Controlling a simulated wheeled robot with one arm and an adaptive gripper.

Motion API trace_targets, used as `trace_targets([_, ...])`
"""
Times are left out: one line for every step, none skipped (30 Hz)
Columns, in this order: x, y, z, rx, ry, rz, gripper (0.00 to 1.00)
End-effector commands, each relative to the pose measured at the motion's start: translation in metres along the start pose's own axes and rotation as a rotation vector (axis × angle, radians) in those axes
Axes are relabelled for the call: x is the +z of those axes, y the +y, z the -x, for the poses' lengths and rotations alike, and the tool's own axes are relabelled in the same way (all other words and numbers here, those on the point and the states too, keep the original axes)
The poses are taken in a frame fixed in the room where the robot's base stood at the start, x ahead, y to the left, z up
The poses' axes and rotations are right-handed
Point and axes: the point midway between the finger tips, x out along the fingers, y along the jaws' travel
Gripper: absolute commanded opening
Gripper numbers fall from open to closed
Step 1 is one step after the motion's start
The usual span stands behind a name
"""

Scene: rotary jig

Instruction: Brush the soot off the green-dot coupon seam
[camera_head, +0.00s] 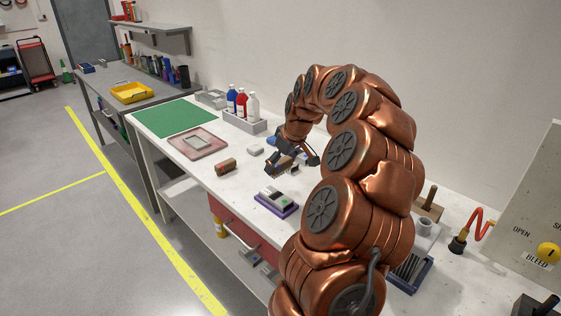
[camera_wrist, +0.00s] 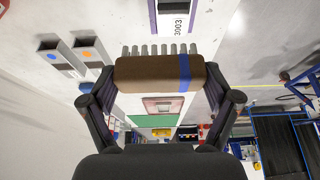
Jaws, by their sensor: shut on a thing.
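My gripper (camera_head: 291,168) is above the white bench in the head view, beyond the purple fixture. In the wrist view my gripper (camera_wrist: 160,95) is shut on a brown brush (camera_wrist: 147,75) with a blue band. Its grey bristles (camera_wrist: 155,50) point to the top of the picture. The purple fixture (camera_head: 283,211) holds grey pieces, with a green dot on the coupon (camera_head: 285,203). In the wrist view a white label reading 3003 (camera_wrist: 177,24) shows beyond the bristles, apart from them. Soot and seam are too small to make out.
A brown block with an orange band (camera_head: 226,168) lies on the bench. Two square holders with blue (camera_wrist: 57,62) and orange dots show in the wrist view. A pinkish tray (camera_head: 197,143), green mat (camera_head: 174,118) and bottles (camera_head: 241,102) stand farther back. My arm hides part of the bench.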

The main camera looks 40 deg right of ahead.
Motion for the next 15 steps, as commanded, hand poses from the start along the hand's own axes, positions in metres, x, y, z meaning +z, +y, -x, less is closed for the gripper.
trace_targets([0.001,0.0,-0.002,-0.001,-0.001,0.0,0.6])
trace_targets([0.002,0.0,-0.004,-0.001,-0.002,0.0,0.6])
trace_targets([0.003,0.0,-0.006,-0.001,-0.002,0.0,0.6])
trace_targets([0.004,0.0,-0.008,-0.001,-0.002,0.0,0.6])
trace_targets([0.005,0.0,-0.01,-0.001,-0.002,0.0,0.6])
trace_targets([0.006,0.0,-0.013,-0.001,-0.002,-0.001,0.6])
trace_targets([0.006,0.0,-0.015,-0.001,-0.001,-0.001,0.6])
trace_targets([0.007,0.0,-0.018,0.0,-0.001,-0.001,0.6])
trace_targets([0.009,0.0,-0.021,0.001,0.001,-0.001,0.6])
trace_targets([0.009,0.0,-0.023,0.001,0.001,-0.002,0.6])
trace_targets([0.011,0.001,-0.026,0.001,0.001,-0.002,0.6])
trace_targets([0.012,0.001,-0.029,0.001,0.0,-0.002,0.6])
trace_targets([0.013,0.001,-0.032,0.001,0.0,-0.002,0.6])
trace_targets([0.015,0.001,-0.034,0.001,-0.001,-0.003,0.6])
trace_targets([0.016,0.001,-0.038,0.0,-0.002,-0.003,0.6])
